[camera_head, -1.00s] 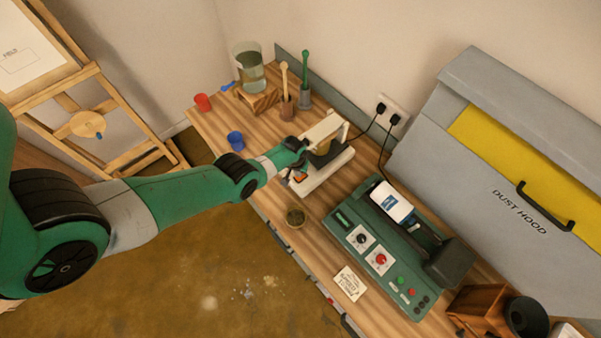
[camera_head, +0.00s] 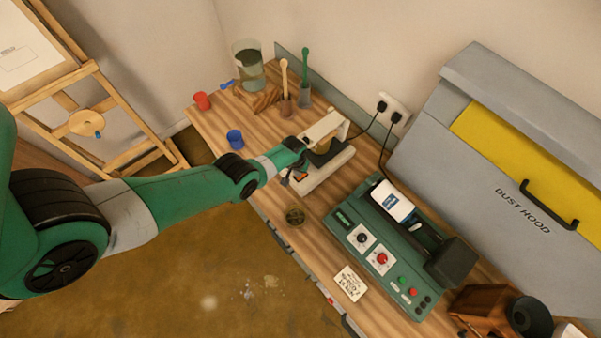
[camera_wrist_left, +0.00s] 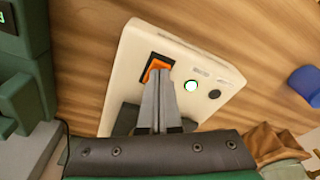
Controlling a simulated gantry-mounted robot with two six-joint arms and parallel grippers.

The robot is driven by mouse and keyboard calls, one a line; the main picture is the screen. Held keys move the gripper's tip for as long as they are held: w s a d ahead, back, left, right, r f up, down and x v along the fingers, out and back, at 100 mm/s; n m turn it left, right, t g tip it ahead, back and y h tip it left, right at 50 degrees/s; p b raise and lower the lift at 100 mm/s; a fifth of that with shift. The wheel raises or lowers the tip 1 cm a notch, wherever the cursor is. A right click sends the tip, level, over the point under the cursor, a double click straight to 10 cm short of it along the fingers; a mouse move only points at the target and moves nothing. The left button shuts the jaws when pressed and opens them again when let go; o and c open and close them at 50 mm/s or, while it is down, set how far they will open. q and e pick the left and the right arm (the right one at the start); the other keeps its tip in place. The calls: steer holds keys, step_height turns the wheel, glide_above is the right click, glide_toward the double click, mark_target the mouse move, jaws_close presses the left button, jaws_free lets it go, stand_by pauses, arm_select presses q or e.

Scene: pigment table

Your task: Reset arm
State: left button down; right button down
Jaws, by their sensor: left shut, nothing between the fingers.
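My left arm comes in from the left in the head view, and its gripper (camera_head: 287,178) is at the front of a cream-coloured device (camera_head: 322,172) on the wooden table. In the left wrist view the left gripper (camera_wrist_left: 160,74) is shut with nothing between its fingers. Its tips are over or at an orange rocker switch (camera_wrist_left: 152,66) on the device; I cannot tell whether they touch it. A lit white-green round button (camera_wrist_left: 190,86) and a dark knob (camera_wrist_left: 214,94) sit beside the switch. My right gripper is not in view.
A green control machine (camera_head: 385,245) with a white-labelled bottle (camera_head: 392,202) stands right of the device. A dust hood (camera_head: 450,150) stands at the back right.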

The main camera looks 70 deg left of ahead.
arm_select(q)
steer(key=shift+f+b, duration=0.3)
steer(key=shift+f, duration=0.1)
stand_by(0.3)
